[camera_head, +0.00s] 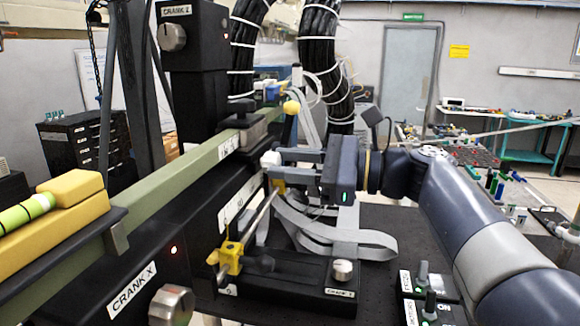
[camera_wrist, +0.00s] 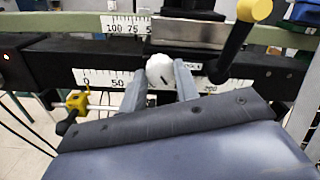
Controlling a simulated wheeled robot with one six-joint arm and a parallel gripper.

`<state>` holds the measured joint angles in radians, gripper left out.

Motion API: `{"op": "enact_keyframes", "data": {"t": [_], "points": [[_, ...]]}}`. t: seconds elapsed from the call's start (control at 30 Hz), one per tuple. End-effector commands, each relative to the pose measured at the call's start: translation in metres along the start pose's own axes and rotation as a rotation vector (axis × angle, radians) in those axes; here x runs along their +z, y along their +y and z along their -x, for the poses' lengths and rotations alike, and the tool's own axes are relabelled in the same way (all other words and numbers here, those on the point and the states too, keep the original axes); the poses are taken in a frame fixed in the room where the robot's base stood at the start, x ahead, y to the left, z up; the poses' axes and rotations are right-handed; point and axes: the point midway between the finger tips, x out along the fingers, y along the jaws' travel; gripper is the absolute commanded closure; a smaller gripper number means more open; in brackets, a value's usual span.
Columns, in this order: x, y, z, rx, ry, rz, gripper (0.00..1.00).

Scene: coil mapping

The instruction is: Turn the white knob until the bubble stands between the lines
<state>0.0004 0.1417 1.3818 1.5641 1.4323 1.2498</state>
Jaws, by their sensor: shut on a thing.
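The white knob (camera_head: 271,159) sits on the black rail's face in the head view. In the wrist view the white knob (camera_wrist: 160,67) shows a short dark mark on its face. My gripper (camera_head: 276,166) reaches it from the right. In the wrist view my gripper (camera_wrist: 160,82) is shut on the knob, one grey finger on each side. A bright green level vial (camera_head: 27,212) with dark lines lies in a yellow housing (camera_head: 75,192) at the far left. The vial is cut by the picture edge, and I cannot make out where the bubble stands.
A yellow-ended lever (camera_head: 291,107) stands close to my gripper; it also looms at the right in the wrist view (camera_wrist: 240,30). Metal crank knobs for X (camera_head: 172,305), Y (camera_head: 343,270) and Z (camera_head: 173,37) are nearby. A grey ribbon cable (camera_head: 345,240) loops below my gripper.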

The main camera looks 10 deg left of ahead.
Motion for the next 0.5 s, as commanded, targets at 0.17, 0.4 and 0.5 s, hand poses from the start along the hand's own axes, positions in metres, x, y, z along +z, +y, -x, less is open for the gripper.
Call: {"op": "enact_keyframes", "data": {"t": [0.17,0.4,0.5], "points": [[-0.0023,0.0013,0.0000,0.000,-0.001,0.139,0.93],[-0.0030,0.0019,0.0000,0.000,-0.001,0.365,0.93],[-0.0030,0.0020,0.0000,0.000,-0.001,0.458,0.93]]}}
